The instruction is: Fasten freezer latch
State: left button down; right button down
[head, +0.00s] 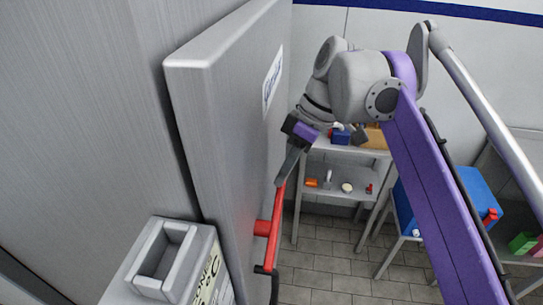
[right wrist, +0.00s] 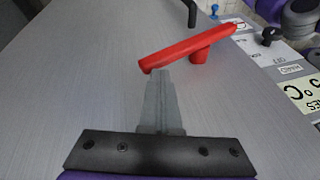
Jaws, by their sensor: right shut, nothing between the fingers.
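The freezer door (head: 235,140) is a thick grey slab at the left of the head view. A red latch lever (head: 273,225) stands out from its face on a short red pivot and slants upward. In the right wrist view the red lever (right wrist: 185,48) lies across the door face. My right gripper (head: 280,181) is shut and empty, its fingertips at the lever's free end. In the right wrist view my gripper (right wrist: 159,74) has its tips just beside that end; I cannot tell whether they touch. My left gripper is not in view.
A grey housing with a recess (head: 160,262) and a label panel (head: 208,280) stands beside the door. A black handle (head: 273,284) is below the latch. A shelf unit (head: 342,152) with small items and a blue box (head: 478,190) stand behind. Tiled floor (head: 330,270) is clear.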

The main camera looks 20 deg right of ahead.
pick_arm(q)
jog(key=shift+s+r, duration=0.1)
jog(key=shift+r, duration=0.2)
pick_arm(e)
jog(key=f, duration=0.1)
jog(key=w+d+f, duration=0.1)
jog(key=f, duration=0.1)
jog(key=shift+w+d+f, duration=0.15)
jog(key=shift+d+f, duration=0.05)
jog(key=shift+f, duration=0.4)
